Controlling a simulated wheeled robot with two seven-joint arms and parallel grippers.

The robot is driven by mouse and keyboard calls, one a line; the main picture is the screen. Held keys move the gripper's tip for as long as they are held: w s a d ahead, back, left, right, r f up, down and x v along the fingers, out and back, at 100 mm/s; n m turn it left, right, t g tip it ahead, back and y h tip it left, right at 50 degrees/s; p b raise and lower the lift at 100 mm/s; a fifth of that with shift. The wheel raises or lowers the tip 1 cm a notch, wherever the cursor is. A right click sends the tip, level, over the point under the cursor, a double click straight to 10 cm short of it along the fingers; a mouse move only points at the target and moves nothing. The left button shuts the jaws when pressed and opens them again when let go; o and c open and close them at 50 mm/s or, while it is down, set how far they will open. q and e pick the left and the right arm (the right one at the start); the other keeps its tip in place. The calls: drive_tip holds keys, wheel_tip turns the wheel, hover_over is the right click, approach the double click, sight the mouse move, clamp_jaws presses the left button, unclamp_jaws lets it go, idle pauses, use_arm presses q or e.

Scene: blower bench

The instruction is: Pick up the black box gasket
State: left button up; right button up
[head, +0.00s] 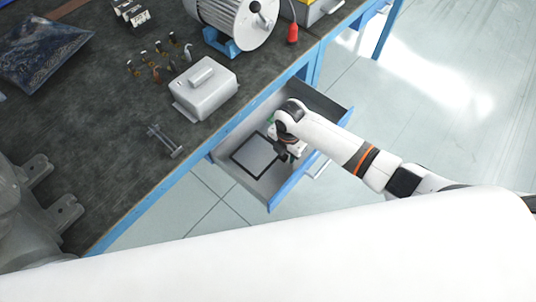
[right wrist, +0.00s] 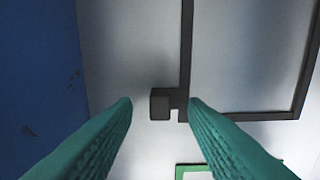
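The black box gasket (head: 256,153) is a thin rectangular frame lying flat in the open drawer (head: 228,146). In the right wrist view its edge (right wrist: 186,50) runs up from a corner, where a small dark square tab (right wrist: 160,104) sticks out to the left. My right gripper (head: 288,155) is down in the drawer by the gasket's right side. In the right wrist view its green fingers (right wrist: 160,103) are open, with the tab between their tips in the picture. I cannot tell whether they touch it. My left gripper is not in view.
A green-edged item (right wrist: 194,170) lies near the gasket. The drawer's blue front (head: 294,182) stands close to my right gripper. On the bench (head: 110,120) are a grey metal box cover (head: 204,88), a motor (head: 236,20) and several small fittings.

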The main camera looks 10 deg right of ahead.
drive_tip(key=shift+f, duration=0.4)
drive_tip(key=shift+c, duration=0.6)
clamp_jaws()
drive_tip(key=shift+r, duration=0.2)
